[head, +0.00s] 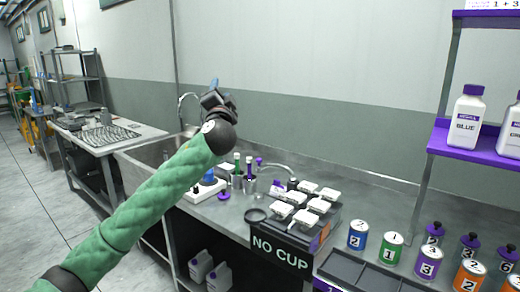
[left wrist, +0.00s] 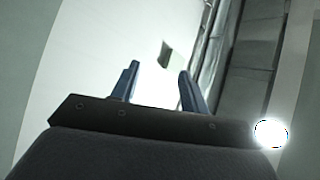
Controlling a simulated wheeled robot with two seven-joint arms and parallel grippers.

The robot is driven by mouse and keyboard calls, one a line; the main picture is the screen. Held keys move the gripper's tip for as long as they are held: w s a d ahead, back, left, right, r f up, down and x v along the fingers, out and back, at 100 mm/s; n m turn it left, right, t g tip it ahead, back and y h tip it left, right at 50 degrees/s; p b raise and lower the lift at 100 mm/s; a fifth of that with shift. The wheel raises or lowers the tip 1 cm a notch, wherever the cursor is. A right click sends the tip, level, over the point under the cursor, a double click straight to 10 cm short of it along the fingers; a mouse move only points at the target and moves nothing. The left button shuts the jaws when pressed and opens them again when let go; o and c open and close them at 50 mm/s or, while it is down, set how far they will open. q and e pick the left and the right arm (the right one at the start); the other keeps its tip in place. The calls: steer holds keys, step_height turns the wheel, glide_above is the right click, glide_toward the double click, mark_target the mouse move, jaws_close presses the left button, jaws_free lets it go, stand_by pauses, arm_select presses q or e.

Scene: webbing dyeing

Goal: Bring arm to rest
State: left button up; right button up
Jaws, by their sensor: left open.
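My left arm in its green sleeve reaches up from the lower left of the head view. My left gripper (head: 215,92) is raised in front of the wall, above the sink and the back of the counter. In the left wrist view its two blue fingers (left wrist: 158,85) stand apart with nothing between them. Behind them are only a pale wall and blurred structure. My right gripper is in neither view.
Below the gripper are a sink (head: 130,157) and a steel counter (head: 215,212). A black stand marked NO CUP (head: 281,252) carries several white-lidded containers. Numbered cans (head: 391,249) stand at right, below a purple shelf (head: 470,146) with bottles (head: 466,122). Air around the gripper is clear.

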arm_select(q)
steer(key=s+f+n+g+h, duration=0.15)
steer(key=s+f+g, duration=0.35)
steer(key=f, duration=0.6)
steer(key=s+f+n+g, duration=0.25)
steer(key=s+f, duration=0.45)
steer(key=f, duration=0.4)
steer(key=s+f+n+g+h, duration=0.1)
steer(key=s+f+g, duration=0.4)
steer(key=f, duration=0.7)
steer(key=s+a+f+n+g, duration=0.1)
steer(key=s+f+g, duration=0.3)
steer(key=s+f, duration=1.3)
steer(key=s+a+f+n+g+h+p, duration=0.1)
steer(key=s+f+g, duration=0.3)
steer(key=s+f, duration=1.3)
steer(key=s+n, duration=0.1)
steer(key=s, duration=0.6)
steer(key=shift+a+f, duration=0.25)
steer(key=shift+f, duration=0.1)
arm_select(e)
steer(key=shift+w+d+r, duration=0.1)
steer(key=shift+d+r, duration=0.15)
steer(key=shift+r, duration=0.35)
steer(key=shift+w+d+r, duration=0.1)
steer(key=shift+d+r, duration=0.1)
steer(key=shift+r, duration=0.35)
